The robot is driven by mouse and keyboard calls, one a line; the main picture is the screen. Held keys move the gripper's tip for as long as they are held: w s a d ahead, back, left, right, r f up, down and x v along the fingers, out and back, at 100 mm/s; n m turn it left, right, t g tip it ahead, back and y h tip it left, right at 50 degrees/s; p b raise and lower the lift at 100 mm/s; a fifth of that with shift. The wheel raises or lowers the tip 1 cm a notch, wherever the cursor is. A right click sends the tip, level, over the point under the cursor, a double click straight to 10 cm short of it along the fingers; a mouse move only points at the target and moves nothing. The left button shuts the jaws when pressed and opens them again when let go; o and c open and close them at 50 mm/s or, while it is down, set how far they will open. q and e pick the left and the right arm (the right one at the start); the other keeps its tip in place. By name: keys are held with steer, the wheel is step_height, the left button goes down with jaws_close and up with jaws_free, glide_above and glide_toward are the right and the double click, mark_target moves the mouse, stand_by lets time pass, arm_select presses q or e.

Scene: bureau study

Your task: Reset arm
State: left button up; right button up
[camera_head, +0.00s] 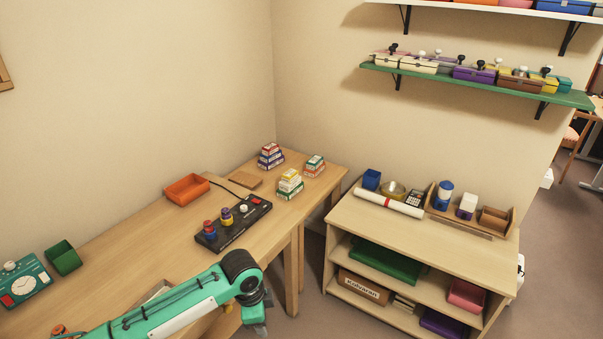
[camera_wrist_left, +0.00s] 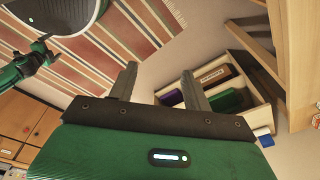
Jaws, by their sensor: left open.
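My left arm comes in from the lower left in the head view, over the wooden desk (camera_head: 110,273). Its gripper (camera_head: 256,328) hangs down past the desk's front edge and is partly cut off by the bottom of the picture. In the left wrist view my left gripper (camera_wrist_left: 160,86) shows two fingers spread apart with nothing between them, so it is open and empty. A green arm part of mine, seemingly the right arm with its gripper (camera_wrist_left: 42,45), shows small at the left of that view. Its jaws are too small to judge.
The desk holds a black button panel (camera_head: 233,225), an orange tray (camera_head: 186,189), a green box (camera_head: 64,258) and stacked small boxes (camera_head: 289,184). A low shelf unit (camera_head: 400,222) stands to the right, with floor between. A striped rug (camera_wrist_left: 125,35) lies below.

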arm_select(q)
steer(key=a+f+n+t+h, duration=0.15)
steer(key=f+n, duration=0.25)
steer(key=f, duration=0.7)
steer(key=a+f+n+y, duration=0.1)
steer(key=a+f+n, duration=0.2)
steer(key=f, duration=0.8)
steer(key=s+a+f+n, duration=0.35)
steer(key=s+f, duration=0.25)
steer(key=f, duration=0.4)
steer(key=s+a+f+n+y, duration=0.1)
steer(key=s+a+f, duration=0.2)
steer(key=s+f, duration=0.35)
steer(key=s+a+f+n, duration=0.1)
steer(key=s+a+f, duration=0.2)
steer(key=s+f, duration=0.35)
steer(key=s+a+f, duration=0.1)
steer(key=s+f, duration=0.1)
steer(key=s, duration=1.2)
steer(key=s+a+f+n+g, duration=0.1)
steer(key=s+f, duration=0.2)
steer(key=s, duration=1.1)
steer(key=shift+f+y, duration=0.35)
steer(key=shift+y, duration=0.1)
arm_select(e)
steer(key=shift+s, duration=0.3)
arm_select(q)
steer(key=shift+n, duration=0.25)
